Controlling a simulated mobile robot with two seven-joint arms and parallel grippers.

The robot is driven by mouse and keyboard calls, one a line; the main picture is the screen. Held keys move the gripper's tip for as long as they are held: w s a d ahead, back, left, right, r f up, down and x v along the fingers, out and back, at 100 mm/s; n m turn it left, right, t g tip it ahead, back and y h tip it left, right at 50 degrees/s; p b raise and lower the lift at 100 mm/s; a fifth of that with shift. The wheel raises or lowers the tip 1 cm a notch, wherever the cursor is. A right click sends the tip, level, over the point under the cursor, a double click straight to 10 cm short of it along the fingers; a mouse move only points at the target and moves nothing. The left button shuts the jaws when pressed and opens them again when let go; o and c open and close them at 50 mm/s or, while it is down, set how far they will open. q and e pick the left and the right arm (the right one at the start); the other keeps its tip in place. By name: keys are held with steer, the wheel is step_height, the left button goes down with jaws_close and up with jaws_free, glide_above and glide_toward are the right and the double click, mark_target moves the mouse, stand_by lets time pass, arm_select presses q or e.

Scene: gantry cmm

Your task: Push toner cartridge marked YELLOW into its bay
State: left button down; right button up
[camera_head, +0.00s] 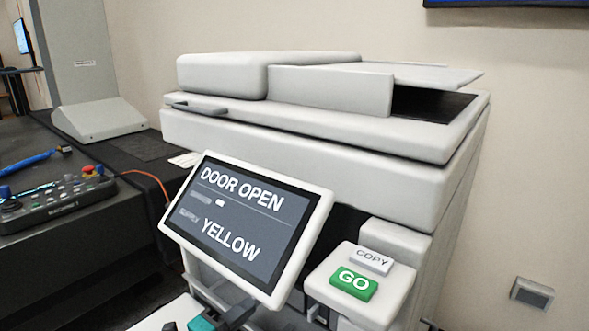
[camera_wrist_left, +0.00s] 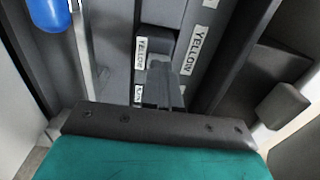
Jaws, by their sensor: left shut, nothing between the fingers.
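In the left wrist view, a dark grey cartridge (camera_wrist_left: 158,45) bears a small white YELLOW label and sits among dark upright parts. A larger YELLOW label (camera_wrist_left: 200,50) is on the strip to its right. My left gripper (camera_wrist_left: 166,85) is shut and empty, its fingers pointing at the lower front of the cartridge. Whether they touch it I cannot tell. A further white label is partly hidden beside the fingers. In the head view my left gripper (camera_head: 232,314) shows low, below the screen, which hides the bay. My right gripper is not in view.
The printer (camera_head: 310,150) carries a tilted screen (camera_head: 240,225) reading DOOR OPEN and YELLOW. A green GO button (camera_head: 354,283) and a COPY button (camera_head: 370,259) are to its right. A blue rounded part (camera_wrist_left: 48,14) is at the wrist view's upper left. A control panel (camera_head: 60,205) is on the left.

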arm_select(q)
steer(key=shift+b+x, duration=0.55)
steer(key=shift+x, duration=1.5)
steer(key=p+v, duration=0.3)
steer(key=v, duration=0.7)
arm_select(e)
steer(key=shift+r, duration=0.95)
arm_select(q)
steer(key=s+f+n+g+y, duration=0.1)
steer(key=s+f+n+y, duration=0.25)
steer(key=s+n, duration=0.55)
steer(key=s+f+n+g+y, duration=0.25)
steer(key=s+n+y, duration=0.2)
steer(key=n, duration=0.85)
steer(key=s+a+r+n+y+p, duration=0.1)
steer(key=s+a+r+p, duration=0.2)
steer(key=r+p, duration=0.5)
steer(key=a+p, duration=0.1)
steer(key=p, duration=0.4)
steer(key=shift+r+p, duration=0.25)
steer(key=shift+p, duration=0.05)
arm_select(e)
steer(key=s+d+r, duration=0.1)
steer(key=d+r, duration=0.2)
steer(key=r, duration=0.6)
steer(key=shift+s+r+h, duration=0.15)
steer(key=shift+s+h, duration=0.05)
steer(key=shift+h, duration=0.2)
